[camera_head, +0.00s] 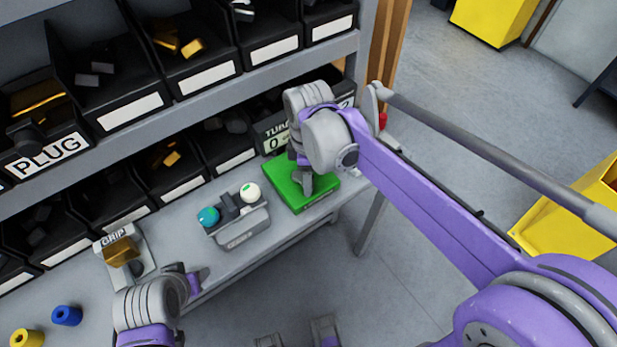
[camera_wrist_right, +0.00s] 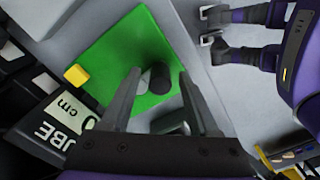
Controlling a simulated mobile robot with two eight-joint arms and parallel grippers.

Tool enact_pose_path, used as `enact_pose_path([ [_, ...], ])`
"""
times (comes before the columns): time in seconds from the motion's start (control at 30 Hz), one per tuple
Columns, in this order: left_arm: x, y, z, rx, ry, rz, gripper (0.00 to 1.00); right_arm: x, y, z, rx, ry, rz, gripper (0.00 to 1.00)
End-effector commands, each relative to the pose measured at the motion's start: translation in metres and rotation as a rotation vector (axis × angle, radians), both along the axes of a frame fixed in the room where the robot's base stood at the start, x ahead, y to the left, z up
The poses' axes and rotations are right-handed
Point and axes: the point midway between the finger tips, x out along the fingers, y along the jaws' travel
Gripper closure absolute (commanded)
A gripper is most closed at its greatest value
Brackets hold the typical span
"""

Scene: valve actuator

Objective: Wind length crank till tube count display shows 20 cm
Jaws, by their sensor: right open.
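The tube count display (camera_head: 275,140) stands behind the green plate (camera_head: 326,190) on the bench and is partly hidden by my right arm. In the right wrist view the display (camera_wrist_right: 72,112) appears turned, with a 0 and "cm" readable and any other digit cut off or unclear. A dark upright crank knob (camera_wrist_right: 160,78) stands over the green plate. My right gripper (camera_wrist_right: 160,82) is open, with one finger on each side of the knob; I cannot tell whether they touch it. My left gripper (camera_head: 190,278) hangs at the bench's front edge, away from the crank; its jaws are unclear.
A grey box (camera_head: 243,232) with a teal knob and a white knob is left of the green plate. A GRIP fixture (camera_head: 122,252), a blue tube (camera_head: 67,315) and a yellow tube (camera_head: 27,338) lie farther left. Shelves of black bins line the back.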

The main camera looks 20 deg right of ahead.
Motion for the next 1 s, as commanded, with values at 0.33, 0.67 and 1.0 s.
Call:
enact_pose_path([
  [0.33, -0.0001, 0.0000, -0.0006, 0.000, 0.000, 0.000, 0.50, 0.0000, -0.0001, -0.0079, 0.000, 0.000, 0.000, 0.39],
  [0.67, -0.0001, 0.0000, -0.0006, 0.000, 0.000, 0.000, 0.50, -0.0001, -0.0001, -0.0077, 0.000, 0.000, 0.000, 0.89],
  [1.0, 0.0000, 0.0000, -0.0006, 0.000, 0.000, 0.000, 0.50, -0.0002, 0.0002, -0.0076, 0.000, 0.000, -0.005, 1.00],
])
